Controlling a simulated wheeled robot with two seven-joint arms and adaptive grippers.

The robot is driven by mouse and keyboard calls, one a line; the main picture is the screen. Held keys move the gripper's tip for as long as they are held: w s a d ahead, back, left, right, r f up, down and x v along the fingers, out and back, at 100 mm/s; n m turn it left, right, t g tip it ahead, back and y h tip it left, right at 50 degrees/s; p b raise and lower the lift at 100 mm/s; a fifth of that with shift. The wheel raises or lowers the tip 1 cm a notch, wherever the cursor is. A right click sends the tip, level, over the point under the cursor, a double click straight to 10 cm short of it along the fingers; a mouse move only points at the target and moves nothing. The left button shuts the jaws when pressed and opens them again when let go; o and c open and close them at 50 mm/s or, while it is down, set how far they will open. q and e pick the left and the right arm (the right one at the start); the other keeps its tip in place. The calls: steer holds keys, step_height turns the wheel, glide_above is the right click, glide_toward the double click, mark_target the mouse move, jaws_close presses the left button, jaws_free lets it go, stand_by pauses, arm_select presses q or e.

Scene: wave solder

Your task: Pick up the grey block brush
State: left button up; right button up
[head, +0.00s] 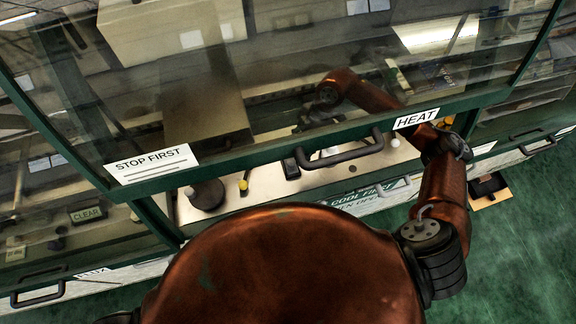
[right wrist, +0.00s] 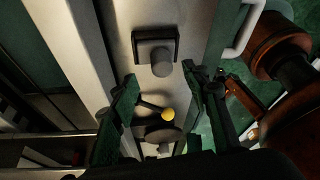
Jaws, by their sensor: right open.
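A small dark grey block (head: 291,168), which looks like the block brush, sits on the pale ledge below the raised glass front. In the right wrist view, the block (right wrist: 142,42) is squarish with a round grey knob, just beyond my fingertips. My right gripper (right wrist: 162,76) is open, with a finger to each side and nothing held. In the head view, my right arm reaches behind the glass, and its gripper (head: 312,114) shows dimly above the block. My left gripper is not in view.
A dark round object (head: 206,194) and a yellow-tipped tool (head: 244,182) stand left of the block on the ledge. The yellow tip (right wrist: 168,114) lies between my right fingers in the wrist view. A dark handle (head: 340,150) and green frame edge run close by.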

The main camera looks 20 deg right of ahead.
mark_target(292, 161)
steer(key=x, duration=0.6)
steer(key=shift+s+a+r+p, duration=0.1)
steer(key=shift+s+a+p, duration=0.05)
steer(key=shift+p, duration=0.2)
steer(key=shift+c, duration=0.2)
jaws_close()
